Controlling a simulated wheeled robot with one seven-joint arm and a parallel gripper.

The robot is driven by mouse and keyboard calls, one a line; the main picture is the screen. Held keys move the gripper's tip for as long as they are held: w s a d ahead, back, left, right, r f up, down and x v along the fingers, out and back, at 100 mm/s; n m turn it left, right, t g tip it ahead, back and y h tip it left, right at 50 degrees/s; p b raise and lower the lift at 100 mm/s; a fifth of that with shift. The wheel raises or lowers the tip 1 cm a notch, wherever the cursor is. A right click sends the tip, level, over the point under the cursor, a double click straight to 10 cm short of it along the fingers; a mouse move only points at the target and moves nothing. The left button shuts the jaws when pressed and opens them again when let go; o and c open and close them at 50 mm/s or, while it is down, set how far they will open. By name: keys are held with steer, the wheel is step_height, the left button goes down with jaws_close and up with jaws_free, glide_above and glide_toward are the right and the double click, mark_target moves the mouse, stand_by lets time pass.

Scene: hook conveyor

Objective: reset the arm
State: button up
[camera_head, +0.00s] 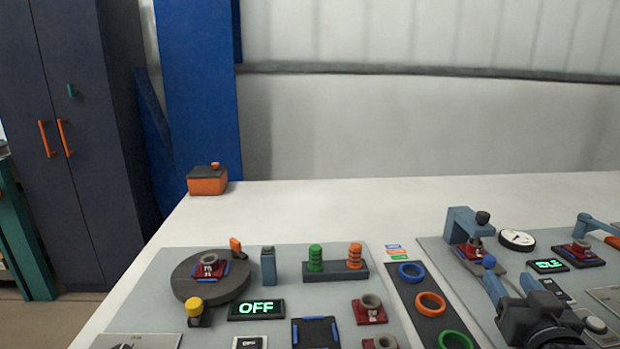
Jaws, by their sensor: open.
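My gripper (512,283) is at the lower right, over the right-hand panel. Its dark wrist enters from the bottom edge. Its two blue-grey fingers point away from me and stand apart, with nothing seen between them.
The left panel holds a dark turntable (190,293), an OFF display (256,309) and a stand with green and orange stacks (335,274). Coloured rings lie on a dark strip (404,294). A blue-grey bracket (457,222) stands behind my gripper. An orange box (207,184) sits far left. The table's back is clear.

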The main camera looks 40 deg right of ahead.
steer(key=a+f, duration=0.1)
steer(key=a, duration=0.2)
steer(key=a+f+n+t+y, duration=0.1)
steer(key=a, duration=0.1)
steer(key=a+f+n+y, duration=0.1)
steer(key=a, duration=0.2)
steer(key=shift+s+a+f, duration=0.15)
steer(key=shift+s+a, duration=0.05)
steer(key=shift+a, duration=0.15)
steer(key=s+a+n+y, duration=0.3)
steer(key=s+a+y, duration=0.2)
steer(key=s+a, duration=0.3)
steer(key=s+a+f+n+t+y+p, duration=0.1)
steer(key=s+a+n+y, duration=0.3)
steer(key=s+a, duration=0.4)
steer(key=a+y, duration=0.1)
steer(key=a, duration=0.6)
steer(key=shift+a+y, duration=0.25)
steer(key=shift+y, duration=0.05)
